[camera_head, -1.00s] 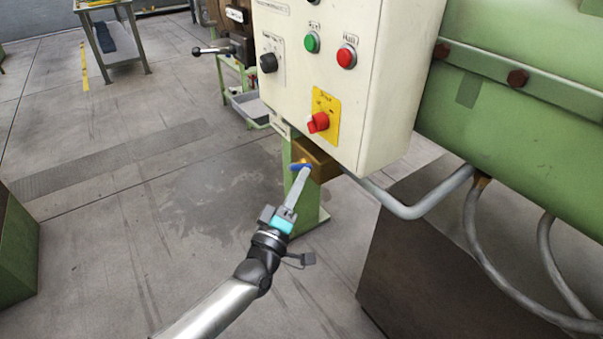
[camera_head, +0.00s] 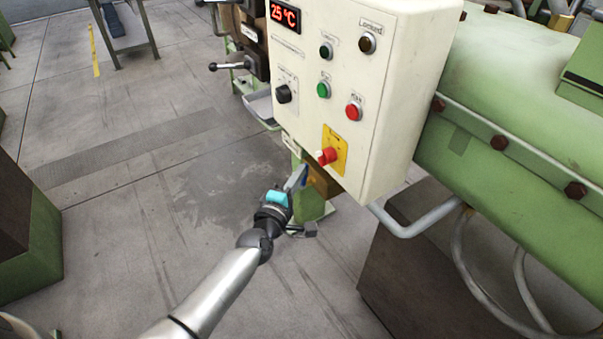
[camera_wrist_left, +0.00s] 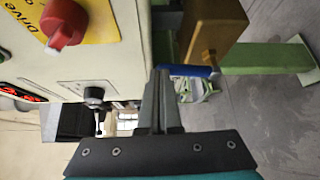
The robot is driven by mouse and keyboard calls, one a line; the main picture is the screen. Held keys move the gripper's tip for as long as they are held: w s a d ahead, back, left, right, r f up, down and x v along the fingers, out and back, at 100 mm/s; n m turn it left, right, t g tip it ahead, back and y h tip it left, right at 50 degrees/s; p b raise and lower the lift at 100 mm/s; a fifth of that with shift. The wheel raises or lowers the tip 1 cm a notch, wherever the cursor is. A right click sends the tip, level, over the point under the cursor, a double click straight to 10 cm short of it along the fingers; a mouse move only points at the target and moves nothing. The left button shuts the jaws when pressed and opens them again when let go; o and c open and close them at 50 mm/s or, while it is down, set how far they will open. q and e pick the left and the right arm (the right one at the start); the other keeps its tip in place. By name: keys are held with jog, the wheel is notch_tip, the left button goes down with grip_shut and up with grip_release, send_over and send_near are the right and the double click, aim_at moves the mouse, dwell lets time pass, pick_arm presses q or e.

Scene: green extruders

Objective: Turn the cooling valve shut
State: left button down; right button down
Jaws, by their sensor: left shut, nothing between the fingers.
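The cooling valve's blue handle (camera_head: 304,175) sits at a brown block (camera_head: 323,181) just under the white control cabinet. In the head view the handle looks upright and is partly covered by my left gripper (camera_head: 300,169). In the left wrist view the blue handle (camera_wrist_left: 190,71) lies right beside the tips of my left gripper (camera_wrist_left: 161,76), below the brown block (camera_wrist_left: 212,28) and a small brass fitting. The fingers are shut with nothing between them; whether they touch the handle I cannot tell. My right gripper is out of view.
The white control cabinet (camera_head: 390,100) with a red rotary switch (camera_head: 327,156) overhangs the valve. A grey pipe (camera_head: 415,222) and green machine (camera_head: 500,150) are to the right. A green post (camera_head: 312,205) stands below.

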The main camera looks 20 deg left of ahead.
pick_arm(q)
jog(key=shift+w+a+r, duration=0.2)
jog(key=shift+w+a, duration=0.15)
jog(key=shift+w, duration=0.05)
jog(key=shift+a, duration=0.1)
dwell(0.4)
